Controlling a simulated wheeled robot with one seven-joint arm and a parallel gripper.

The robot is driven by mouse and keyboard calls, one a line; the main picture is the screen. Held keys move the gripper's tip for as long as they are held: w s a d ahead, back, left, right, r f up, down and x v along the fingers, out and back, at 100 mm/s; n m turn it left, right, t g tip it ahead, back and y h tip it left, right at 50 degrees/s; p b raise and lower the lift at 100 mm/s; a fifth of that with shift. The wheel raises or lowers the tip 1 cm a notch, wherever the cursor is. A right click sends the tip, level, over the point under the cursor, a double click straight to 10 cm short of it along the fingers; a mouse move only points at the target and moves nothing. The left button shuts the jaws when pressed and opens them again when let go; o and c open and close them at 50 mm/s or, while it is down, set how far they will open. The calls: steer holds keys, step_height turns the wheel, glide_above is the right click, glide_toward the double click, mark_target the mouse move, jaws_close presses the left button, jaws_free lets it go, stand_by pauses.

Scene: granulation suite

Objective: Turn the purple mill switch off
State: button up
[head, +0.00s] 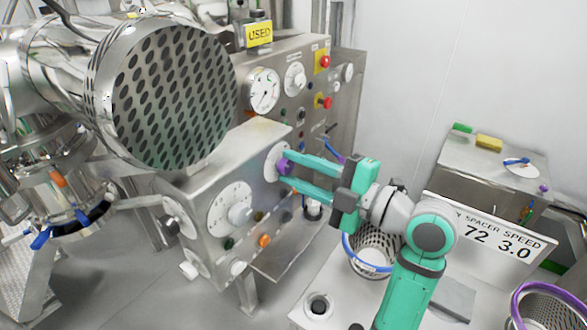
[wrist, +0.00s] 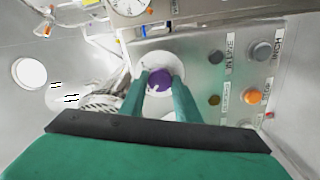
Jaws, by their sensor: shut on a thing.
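The purple mill switch (head: 283,167) is a small purple knob on a round white dial plate (head: 272,160), on the front of a steel control box (head: 225,180). My gripper (head: 284,172) reaches it from the right with its two teal fingers. In the wrist view the purple switch (wrist: 160,80) sits between the two fingertips (wrist: 160,84), and the fingers are closed on its sides. The white plate (wrist: 158,66) shows around it. The fingers hide part of the knob, and I cannot read its setting.
The same box carries a large dial (head: 232,208) and an orange button (head: 264,241). Behind it stands a panel with a gauge (head: 262,90) and red buttons. A large perforated steel drum (head: 165,95) overhangs at left. A basket (head: 375,252) stands below my arm.

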steer(key=shift+d, duration=0.2)
steer(key=o, duration=1)
steer(key=shift+o, duration=0.2)
steer(key=shift+a, duration=0.1)
steer(key=v, duration=1.1)
steer(key=shift+w, duration=0.1)
